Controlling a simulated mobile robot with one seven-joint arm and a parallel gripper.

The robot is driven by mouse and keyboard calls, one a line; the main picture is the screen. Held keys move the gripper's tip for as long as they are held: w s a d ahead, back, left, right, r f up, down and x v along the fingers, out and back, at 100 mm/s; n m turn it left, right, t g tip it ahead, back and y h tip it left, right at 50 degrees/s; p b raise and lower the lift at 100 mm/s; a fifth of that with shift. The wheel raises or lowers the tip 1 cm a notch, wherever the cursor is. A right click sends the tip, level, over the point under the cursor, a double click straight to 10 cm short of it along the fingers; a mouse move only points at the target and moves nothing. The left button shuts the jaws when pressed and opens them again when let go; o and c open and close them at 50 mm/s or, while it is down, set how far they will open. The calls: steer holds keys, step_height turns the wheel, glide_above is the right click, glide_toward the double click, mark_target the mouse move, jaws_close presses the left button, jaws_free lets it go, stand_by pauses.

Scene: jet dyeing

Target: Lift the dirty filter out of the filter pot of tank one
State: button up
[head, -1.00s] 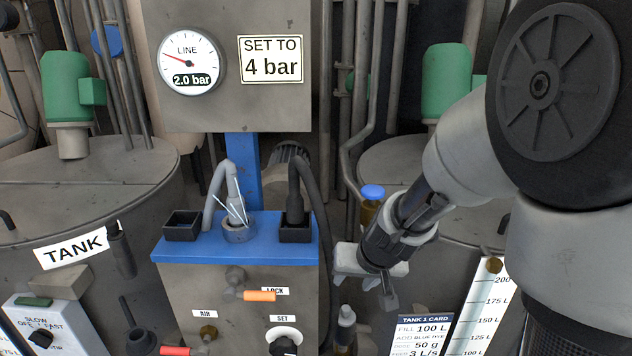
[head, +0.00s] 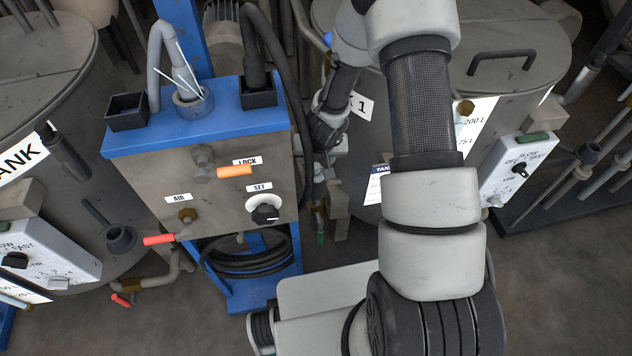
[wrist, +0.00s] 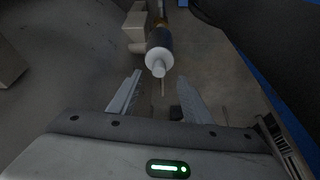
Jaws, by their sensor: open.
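In the wrist view my gripper (wrist: 160,77) is open, with its two fingers apart and nothing between them. Just beyond the fingertips is a dark cylinder with a white round end and a small white knob (wrist: 159,58). I cannot tell whether this is the filter or part of its pot; no dirt shows on it. In the head view my gripper (head: 321,178) is between the blue-topped stand and tank one (head: 440,50), partly hidden beside the stand. The filter pot cannot be made out clearly in the head view.
The blue-topped stand (head: 228,112) with hoses and valves is close to the left of my gripper. A control box (head: 517,168) is on tank one's right side. Another tank (head: 50,90) stands at the left. Grey floor shows at the lower right.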

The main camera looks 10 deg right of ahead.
mark_target(316, 167)
steer(key=b+x, duration=0.2)
steer(key=x, duration=0.6)
steer(key=shift+r, duration=0.1)
jaws_close()
